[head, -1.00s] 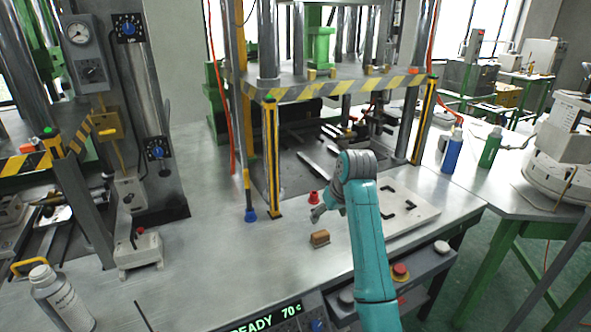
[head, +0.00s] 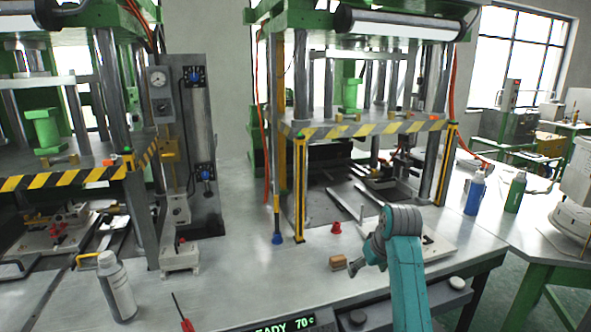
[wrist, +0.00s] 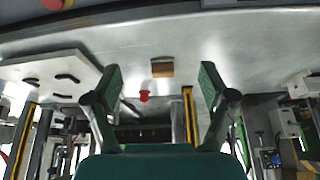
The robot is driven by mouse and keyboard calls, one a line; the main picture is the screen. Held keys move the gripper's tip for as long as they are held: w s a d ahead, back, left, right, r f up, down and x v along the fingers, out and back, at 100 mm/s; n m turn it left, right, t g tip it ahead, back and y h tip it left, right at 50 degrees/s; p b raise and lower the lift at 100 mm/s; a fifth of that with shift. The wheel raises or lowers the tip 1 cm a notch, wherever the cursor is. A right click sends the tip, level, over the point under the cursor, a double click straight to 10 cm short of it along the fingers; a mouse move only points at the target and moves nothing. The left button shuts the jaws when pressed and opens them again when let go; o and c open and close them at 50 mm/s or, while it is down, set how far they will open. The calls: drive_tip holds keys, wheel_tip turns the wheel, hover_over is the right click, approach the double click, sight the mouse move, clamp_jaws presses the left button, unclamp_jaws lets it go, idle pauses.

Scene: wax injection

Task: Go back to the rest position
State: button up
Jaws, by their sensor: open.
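My gripper (head: 357,268) hangs over the front of the steel bench, at the end of my teal arm. In the wrist view my gripper (wrist: 160,88) shows two green-padded fingers wide apart with nothing held between them. A small brown block (head: 338,262) lies on the bench just left of my gripper. The block also shows in the wrist view (wrist: 162,68), beyond the fingertips and apart from them. A small red piece (head: 336,228) stands on the bench behind the block, and it shows in the wrist view too (wrist: 144,96).
A press with a striped yellow-black edge (head: 370,130) stands behind my arm. A white plate (head: 437,246) lies right of my arm. A spray can (head: 117,287) and a red-handled screwdriver (head: 184,318) are at front left. Blue (head: 475,193) and green (head: 515,192) bottles stand at right.

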drive_tip(key=s+f+t, duration=0.1)
drive_tip(key=s+f, duration=0.4)
drive_tip(key=f, duration=0.4)
drive_tip(key=s+f+m+t, duration=0.1)
drive_tip(key=s+f, duration=0.5)
drive_tip(key=f, duration=0.2)
drive_tip(key=s+f+t, duration=0.1)
drive_tip(key=s+f, duration=0.4)
drive_tip(key=f, duration=0.4)
drive_tip(key=s+f+t, duration=0.2)
drive_tip(key=s+f, duration=0.2)
drive_tip(key=s, duration=0.7)
drive_tip(key=s+r+m+t+h, duration=0.1)
drive_tip(key=s+r, duration=0.1)
drive_tip(key=s, duration=0.9)
drive_tip(key=s+r+t, duration=0.1)
drive_tip(key=s+r, duration=0.1)
drive_tip(key=s, duration=0.9)
drive_tip(key=s+r+t, duration=0.3)
drive_tip(key=s+r, duration=1.1)
drive_tip(key=shift+s+a+r+m, duration=0.15)
drive_tip(key=shift+a+r+m, duration=0.15)
drive_tip(key=shift+a, duration=0.15)
